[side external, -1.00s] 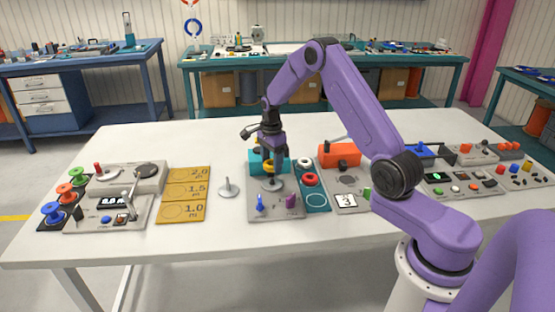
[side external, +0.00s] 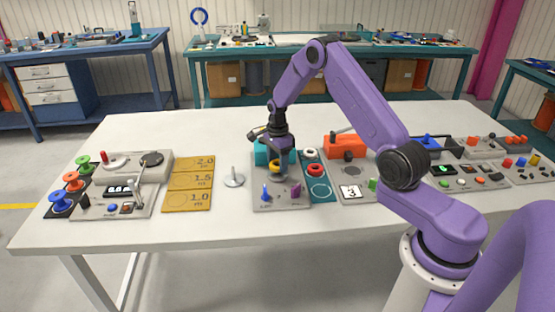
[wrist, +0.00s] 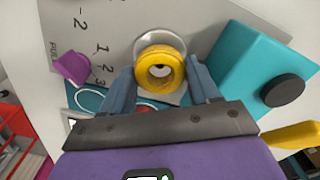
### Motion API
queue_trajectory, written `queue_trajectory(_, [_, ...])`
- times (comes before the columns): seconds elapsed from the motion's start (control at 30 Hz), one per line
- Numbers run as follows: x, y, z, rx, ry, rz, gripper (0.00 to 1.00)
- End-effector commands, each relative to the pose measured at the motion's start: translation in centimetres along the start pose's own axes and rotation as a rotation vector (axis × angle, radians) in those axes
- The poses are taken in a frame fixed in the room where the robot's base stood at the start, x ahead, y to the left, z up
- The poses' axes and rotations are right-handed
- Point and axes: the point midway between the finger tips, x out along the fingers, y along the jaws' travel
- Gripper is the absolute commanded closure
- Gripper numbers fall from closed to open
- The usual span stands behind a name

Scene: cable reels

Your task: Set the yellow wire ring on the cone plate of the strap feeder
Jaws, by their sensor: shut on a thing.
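The yellow wire ring (wrist: 160,68) is between the two fingers of my gripper (wrist: 161,76), which is shut on it. It also shows as a small yellow band in the side view (side external: 275,165). The cone plate (wrist: 160,38) is a round silver disc directly behind the ring in the wrist view, largely hidden by it. I cannot tell whether ring and plate touch. The strap feeder (side external: 281,203) is a grey panel with a teal block (wrist: 258,68), a blue knob and a purple knob (wrist: 72,68). My gripper (side external: 277,160) points down over this panel.
A teal mat with a white ring and a red ring (side external: 315,170) lies just right of the feeder. A silver spindle (side external: 234,178) stands to its left, beside the yellow gauge cards (side external: 189,183). An orange-topped device (side external: 345,147) stands to the right.

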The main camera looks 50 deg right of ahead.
Motion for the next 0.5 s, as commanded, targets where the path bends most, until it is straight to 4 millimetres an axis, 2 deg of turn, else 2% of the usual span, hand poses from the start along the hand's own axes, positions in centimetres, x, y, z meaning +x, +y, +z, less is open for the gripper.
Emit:
queue_trajectory(0.43, [1.9, 0.0, 0.0, -0.001, 0.0, 0.0, 0.7])
queue_trajectory(0.47, [2.0, 0.0, 0.0, -0.001, 0.0, -0.001, 0.36])
queue_trajectory(0.5, [1.9, -0.1, 0.0, -0.001, 0.0, -0.001, 0.23])
